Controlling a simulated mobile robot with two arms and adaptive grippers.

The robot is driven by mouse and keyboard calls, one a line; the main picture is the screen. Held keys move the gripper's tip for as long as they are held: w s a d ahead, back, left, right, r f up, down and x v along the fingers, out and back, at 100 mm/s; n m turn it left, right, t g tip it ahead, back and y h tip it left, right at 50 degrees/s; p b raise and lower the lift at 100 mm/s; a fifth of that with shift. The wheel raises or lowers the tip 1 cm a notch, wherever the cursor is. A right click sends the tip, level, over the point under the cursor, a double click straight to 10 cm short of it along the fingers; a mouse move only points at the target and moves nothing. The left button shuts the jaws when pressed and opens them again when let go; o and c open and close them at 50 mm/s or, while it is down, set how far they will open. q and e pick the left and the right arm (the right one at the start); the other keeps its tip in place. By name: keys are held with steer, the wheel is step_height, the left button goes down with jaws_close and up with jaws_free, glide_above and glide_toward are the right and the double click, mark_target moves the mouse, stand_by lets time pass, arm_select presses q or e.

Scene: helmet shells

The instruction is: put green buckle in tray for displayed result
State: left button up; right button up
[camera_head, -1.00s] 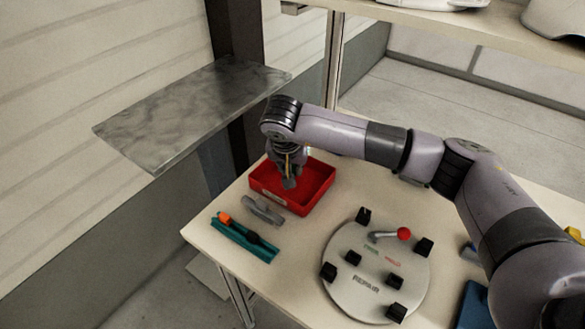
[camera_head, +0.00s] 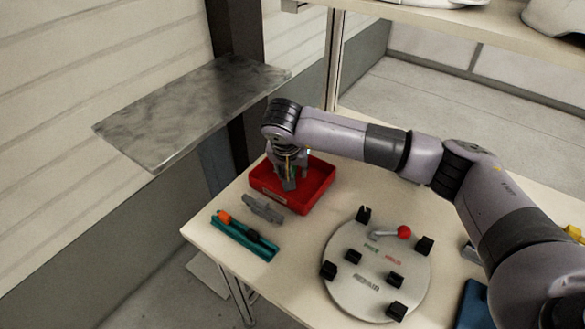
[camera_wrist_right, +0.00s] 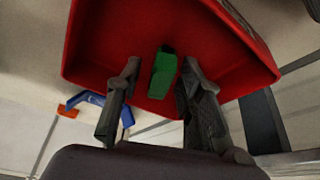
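The red tray (camera_head: 318,192) stands on the table, left of the head view's centre, and its inside fills the upper part of the right wrist view (camera_wrist_right: 110,45). The green buckle (camera_wrist_right: 163,72) is in the tray, between my right gripper's fingers. My right gripper (camera_wrist_right: 160,90) points down into the tray and is open, with a clear gap between the left finger and the buckle. The right finger is close to the buckle; I cannot tell whether they touch. In the head view, my right gripper (camera_head: 294,178) partly hides the buckle. My left gripper is not in view.
A grey clamp-like part (camera_head: 263,208) and a teal holder (camera_head: 244,238) with orange and black pieces lie in front of the tray. A round plate (camera_head: 350,300) marked REPAIR, with black blocks and a red-knobbed lever (camera_head: 403,232), stands to the right. A grey shelf (camera_head: 185,112) juts out at left.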

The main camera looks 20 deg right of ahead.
steer(key=shift+s+r, duration=0.1)
steer(key=shift+r, duration=0.4)
steer(key=v, duration=1.1)
steer(key=shift+b, duration=0.3)
steer(key=shift+s+a, duration=0.1)
